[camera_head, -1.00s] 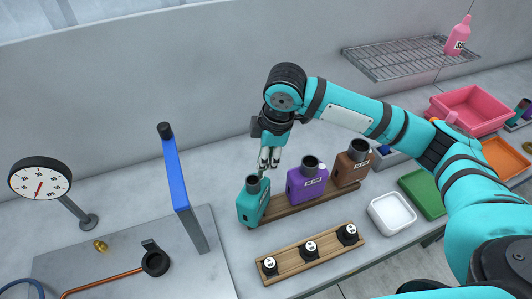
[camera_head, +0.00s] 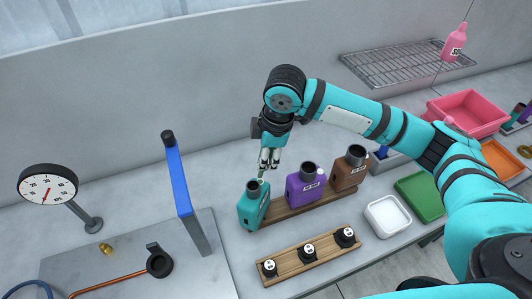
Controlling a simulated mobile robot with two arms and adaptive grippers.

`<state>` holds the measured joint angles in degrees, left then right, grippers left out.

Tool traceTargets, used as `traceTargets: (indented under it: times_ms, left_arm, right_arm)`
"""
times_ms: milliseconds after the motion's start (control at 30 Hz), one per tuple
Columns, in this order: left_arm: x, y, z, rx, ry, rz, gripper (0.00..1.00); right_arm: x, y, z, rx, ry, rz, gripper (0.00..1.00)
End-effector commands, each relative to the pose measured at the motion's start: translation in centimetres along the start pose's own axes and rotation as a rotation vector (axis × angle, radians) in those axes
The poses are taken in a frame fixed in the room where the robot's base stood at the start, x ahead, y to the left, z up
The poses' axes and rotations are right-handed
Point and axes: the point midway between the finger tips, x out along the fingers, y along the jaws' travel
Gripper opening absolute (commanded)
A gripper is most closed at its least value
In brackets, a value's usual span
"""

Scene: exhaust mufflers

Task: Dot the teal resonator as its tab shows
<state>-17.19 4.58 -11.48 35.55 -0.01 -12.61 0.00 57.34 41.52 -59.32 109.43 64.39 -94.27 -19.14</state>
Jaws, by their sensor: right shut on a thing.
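The teal resonator (camera_head: 253,207) stands upright at the left end of a wooden rack (camera_head: 285,211), with a dark round neck on top and a pale tab on its side, too small to read. A purple resonator (camera_head: 304,188) and a brown one (camera_head: 348,173) stand to its right, each with a dark neck and a white label. My right gripper (camera_head: 268,163) points down just above and behind the teal resonator's upper right. It is shut on a small thin thing whose tip shows near the teal body; I cannot tell if they touch. My left gripper is out of view.
A wooden board (camera_head: 290,261) with three black-based, white-topped pieces lies in front. A white tray (camera_head: 387,232), green tray (camera_head: 432,207) and pink bin (camera_head: 491,123) stand to the right. A blue post (camera_head: 178,181) and a gauge (camera_head: 48,185) stand to the left.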

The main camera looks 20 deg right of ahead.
Motion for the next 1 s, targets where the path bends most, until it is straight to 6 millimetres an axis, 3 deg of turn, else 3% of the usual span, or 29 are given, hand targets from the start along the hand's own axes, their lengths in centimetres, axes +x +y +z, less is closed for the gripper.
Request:
traceTargets:
  times_ms: [300,500,1000]
  left_arm:
    - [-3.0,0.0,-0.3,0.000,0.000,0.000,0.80]
    - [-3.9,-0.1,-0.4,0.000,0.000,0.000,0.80]
    - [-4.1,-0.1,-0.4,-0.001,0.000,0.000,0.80]
  right_arm:
    - [-2.5,0.4,-0.4,0.000,0.001,0.001,0.02]
    - [-4.0,0.6,-0.6,0.000,0.002,0.002,0.02]
    - [-4.4,0.7,-0.7,0.000,0.002,0.002,0.02]
